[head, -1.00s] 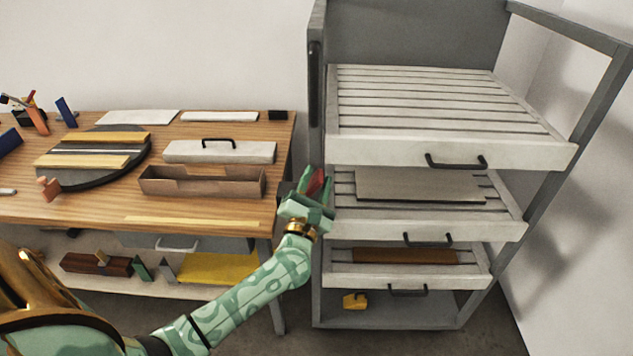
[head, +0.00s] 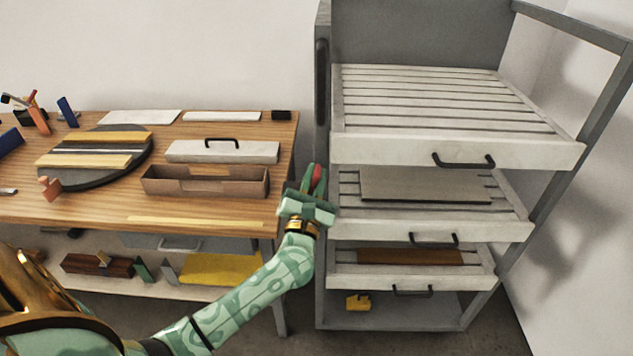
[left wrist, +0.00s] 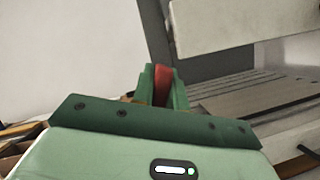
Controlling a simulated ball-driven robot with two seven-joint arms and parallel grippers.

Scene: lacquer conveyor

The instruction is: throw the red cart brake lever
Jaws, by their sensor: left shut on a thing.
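The red brake lever (head: 318,176) shows at the left front post of the grey cart (head: 322,270), between the fingers of my left gripper (head: 314,184). In the left wrist view the red lever (left wrist: 162,86) stands between the two green fingers of the gripper (left wrist: 161,88), which is shut on it. The lever's lower part and mount are hidden by the gripper. In the head view the lever looks nearly upright. My right gripper is not in view.
The cart's slatted trays (head: 450,152) have black handles (head: 463,161) facing front.

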